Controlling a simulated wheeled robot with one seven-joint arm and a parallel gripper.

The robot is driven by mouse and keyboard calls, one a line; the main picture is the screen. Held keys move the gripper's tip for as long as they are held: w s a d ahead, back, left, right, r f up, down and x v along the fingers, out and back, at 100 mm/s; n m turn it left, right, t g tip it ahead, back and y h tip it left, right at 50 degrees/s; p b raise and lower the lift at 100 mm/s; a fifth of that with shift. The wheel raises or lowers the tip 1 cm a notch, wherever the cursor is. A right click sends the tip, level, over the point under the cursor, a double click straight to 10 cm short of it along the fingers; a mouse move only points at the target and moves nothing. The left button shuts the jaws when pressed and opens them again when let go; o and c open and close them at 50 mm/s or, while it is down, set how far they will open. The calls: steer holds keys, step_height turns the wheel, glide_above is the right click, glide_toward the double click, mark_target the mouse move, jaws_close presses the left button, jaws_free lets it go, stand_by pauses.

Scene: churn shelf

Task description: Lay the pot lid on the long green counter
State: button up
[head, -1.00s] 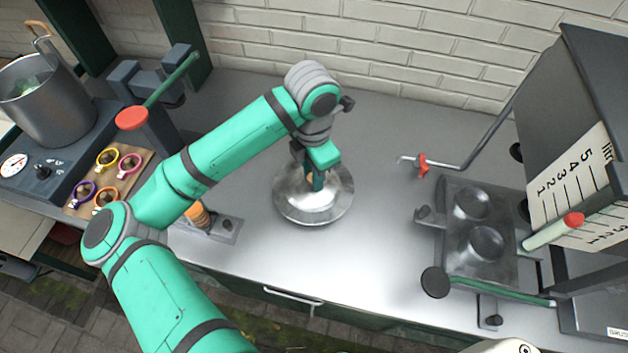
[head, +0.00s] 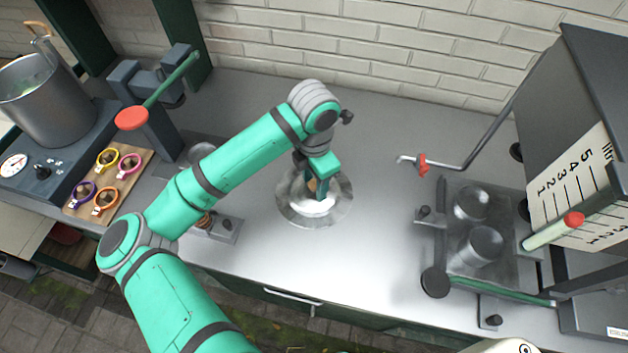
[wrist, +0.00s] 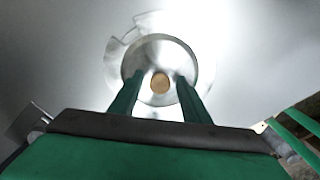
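The pot lid (head: 290,211) is a shiny silver disc with a small tan knob. It appears to lie flat on the grey top of the long counter (head: 374,259), which has a dark green front. My gripper (head: 318,194) is directly over the middle of the lid. In the wrist view its two green fingers (wrist: 160,84) stand apart on either side of the round knob (wrist: 160,83), with gaps on both sides. The gripper's hand and fingers hide part of the lid in the head view.
A steel pot (head: 50,108) stands at the far left, near a wooden board (head: 125,180) with several coloured rings. A metal block with two cups (head: 479,246) and a dark machine (head: 570,110) are on the right. The counter between them is mostly clear.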

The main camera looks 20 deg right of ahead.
mark_target(314, 183)
steer(key=shift+r, duration=0.1)
step_height(314, 183, up, 12)
stand_by(0.5)
stand_by(0.5)
